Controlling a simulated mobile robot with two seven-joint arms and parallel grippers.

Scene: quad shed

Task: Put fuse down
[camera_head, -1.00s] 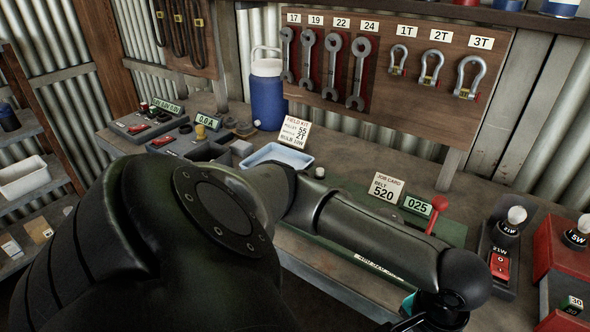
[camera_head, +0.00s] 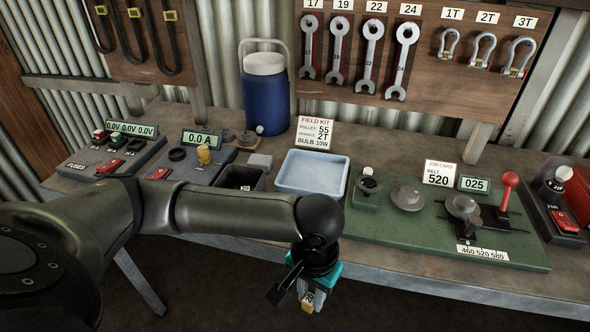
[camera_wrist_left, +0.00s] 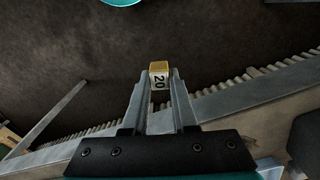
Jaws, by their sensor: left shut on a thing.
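The fuse (camera_wrist_left: 159,78) is a small block with a yellow top and a white face marked 20. My left gripper (camera_head: 308,295) is shut on it, and the fuse sits between the fingertips in the left wrist view. In the head view the gripper points down in front of the bench's front edge, with floor below it. The fuse panel (camera_head: 90,170), labelled FUSES, is at the far left of the bench, with green and red pieces on it and a 0.0V display. My right gripper is not in view.
On the bench (camera_head: 400,262) are a panel with a 0.0 A display (camera_head: 201,139), a black bin (camera_head: 240,178), a pale blue empty tray (camera_head: 312,173) and a green board (camera_head: 430,235). A blue jug (camera_head: 266,100) stands behind. Wrenches and shackles hang on the wall board.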

